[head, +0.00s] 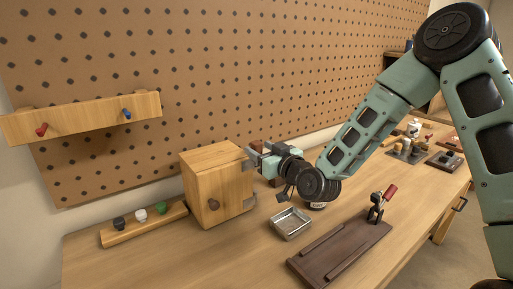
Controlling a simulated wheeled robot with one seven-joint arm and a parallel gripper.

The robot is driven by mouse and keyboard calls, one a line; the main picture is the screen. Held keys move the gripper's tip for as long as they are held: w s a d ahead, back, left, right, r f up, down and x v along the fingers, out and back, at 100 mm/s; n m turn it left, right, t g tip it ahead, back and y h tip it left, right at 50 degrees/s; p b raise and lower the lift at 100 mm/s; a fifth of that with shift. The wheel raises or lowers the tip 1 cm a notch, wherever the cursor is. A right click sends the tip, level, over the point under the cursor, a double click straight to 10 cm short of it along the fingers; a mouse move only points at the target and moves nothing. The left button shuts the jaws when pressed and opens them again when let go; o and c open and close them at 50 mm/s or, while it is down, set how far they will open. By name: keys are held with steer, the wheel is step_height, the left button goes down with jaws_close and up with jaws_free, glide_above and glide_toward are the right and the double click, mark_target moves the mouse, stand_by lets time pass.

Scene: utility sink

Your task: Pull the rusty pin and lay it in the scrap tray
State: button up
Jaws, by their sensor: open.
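A wooden box (206,172) stands on the bench, with a dark brown knob (214,204) on its front. Small metal fittings show along its right edge, one low down (248,204) and one higher, close to my gripper. I cannot clearly make out the rusty pin; it may be at the upper fitting, where my fingers partly cover the view. My gripper (251,159) is open at the box's upper right edge, with its fingers pointing left. I cannot tell whether they touch the box. A shallow metal tray (290,237), likely the scrap tray, stands right of the box and looks empty.
A dark brown board (325,262) with a red-handled clamp (377,208) lies at front right. A wooden rail (145,225) with black, white and green knobs stands left of the box. A pegboard (230,70) rises behind. Several small items sit at far right.

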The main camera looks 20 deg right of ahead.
mark_target(253, 145)
steer(key=x, duration=0.1)
steer(key=p+x, duration=0.1)
steer(key=x, duration=0.3)
steer(key=shift+d+f+p, duration=0.1)
steer(key=shift+f+p, duration=0.15)
steer(key=shift+p, duration=0.05)
steer(key=shift+s, duration=0.1)
steer(key=c, duration=1.1)
steer(key=shift+r+b, duration=0.65)
steer(key=shift+r, duration=4.35)
